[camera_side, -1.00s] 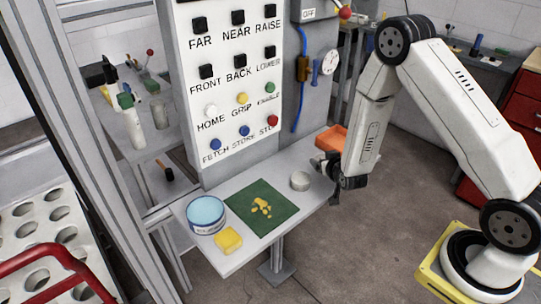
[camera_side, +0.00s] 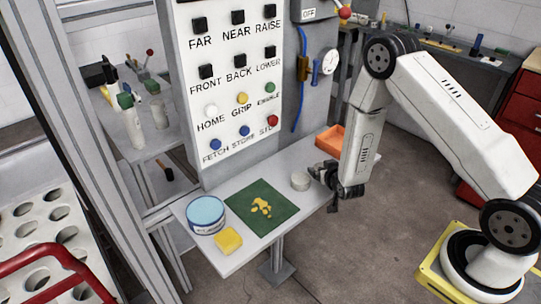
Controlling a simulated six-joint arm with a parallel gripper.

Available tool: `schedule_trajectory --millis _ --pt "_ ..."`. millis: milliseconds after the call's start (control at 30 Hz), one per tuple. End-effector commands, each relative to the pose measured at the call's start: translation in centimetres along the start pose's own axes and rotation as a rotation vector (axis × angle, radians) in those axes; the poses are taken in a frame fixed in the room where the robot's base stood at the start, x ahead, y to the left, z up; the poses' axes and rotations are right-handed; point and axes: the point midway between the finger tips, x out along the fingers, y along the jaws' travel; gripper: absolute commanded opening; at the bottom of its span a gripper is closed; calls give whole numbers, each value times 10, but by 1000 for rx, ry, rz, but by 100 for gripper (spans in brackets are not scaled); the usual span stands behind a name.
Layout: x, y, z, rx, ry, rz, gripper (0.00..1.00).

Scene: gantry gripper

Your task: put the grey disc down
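The grey disc (camera_side: 300,181), a short light-grey cylinder, sits on the white shelf (camera_side: 318,190) below the button panel, right of the green mat. My gripper (camera_side: 321,173) is low over the shelf, just right of the disc, with its dark fingers pointing toward it. A narrow gap seems to lie between the fingertips and the disc. The fingers are small and dark, so I cannot tell how far apart they are.
The green mat (camera_side: 243,201) carries yellow bits (camera_side: 261,207). A blue-topped tin (camera_side: 206,214) and a yellow sponge (camera_side: 228,241) stand at the shelf's left end. An orange tray (camera_side: 331,138) lies at the back right. The button panel (camera_side: 235,130) rises behind.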

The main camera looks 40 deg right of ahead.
Motion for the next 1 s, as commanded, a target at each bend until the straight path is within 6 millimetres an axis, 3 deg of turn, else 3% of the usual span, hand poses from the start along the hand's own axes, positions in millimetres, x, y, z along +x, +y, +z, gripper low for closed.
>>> schedule_trajectory --millis 467,1000 --pt "-7 0 -2 -1 -2 0 100" --pt "-72 -1 -3 -2 -2 -2 100"
